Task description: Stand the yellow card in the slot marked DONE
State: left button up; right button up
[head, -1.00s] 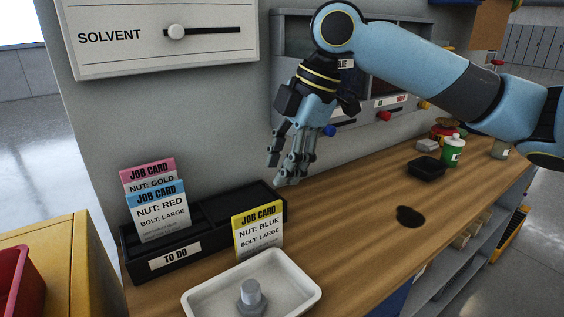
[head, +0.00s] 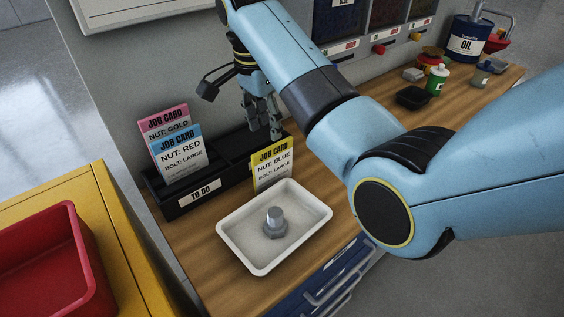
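The yellow-topped job card (head: 270,166), reading NUT: BLUE, stands upright at the front of the right part of the black card holder (head: 229,176). Its lower edge is hidden behind the white tray's rim, so I cannot tell what it rests on. The holder's left part is labelled TO DO; no DONE label is visible. My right gripper (head: 263,121) points down just above and behind the yellow card, over the holder's right part. My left gripper is not in view.
A blue card (head: 180,155) and a pink card (head: 164,119) stand in the TO DO part. A white tray (head: 243,256) with a bolt and nut (head: 274,223) lies close in front. A red bin (head: 50,270) is at lower left. Bottles and an oil can (head: 466,40) are at far right.

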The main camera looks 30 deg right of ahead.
jog(key=f, duration=0.2)
jog(key=d+f, duration=0.1)
jog(key=f, duration=0.1)
jog(key=shift+s+f, duration=0.1)
jog(key=shift+f, duration=0.05)
send_over(275, 185)
jog(key=shift+w+d+f+p, duration=0.1)
jog(key=shift+w+f+p, duration=0.15)
jog(key=shift+f, duration=1.25)
jog(key=shift+w+d+f+p, duration=0.1)
jog(key=shift+f+p, duration=0.1)
jog(key=shift+f, duration=1.3)
jog(key=shift+f, duration=0.25)
grip_shut()
